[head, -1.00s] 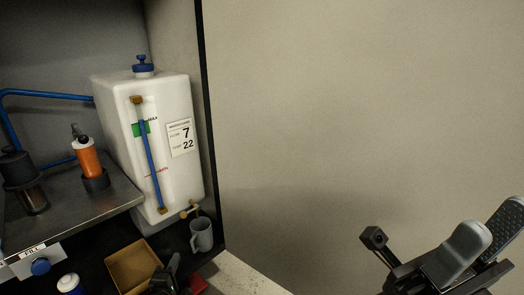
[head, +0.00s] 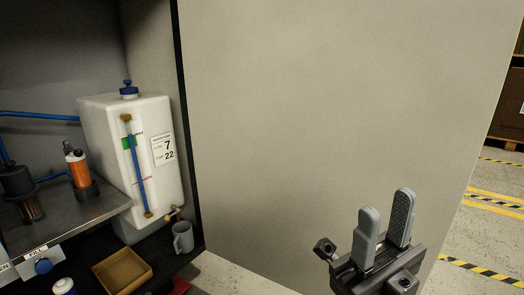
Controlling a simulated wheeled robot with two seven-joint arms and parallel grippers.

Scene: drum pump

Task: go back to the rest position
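My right gripper (head: 384,232) is in the lower right of the head view, in front of the plain beige panel. Its two grey fingers point up and stand apart with nothing between them. It is clear of the cabinet and touches nothing that I can see. My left gripper does not show in the head view.
A white tank (head: 122,186) with a blue cap stands in the cabinet at left. A grey mug (head: 183,238), a tan tray (head: 121,284) and an orange bottle (head: 79,169) are near it. A beige panel (head: 330,110) fills the middle. Striped floor is open at right.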

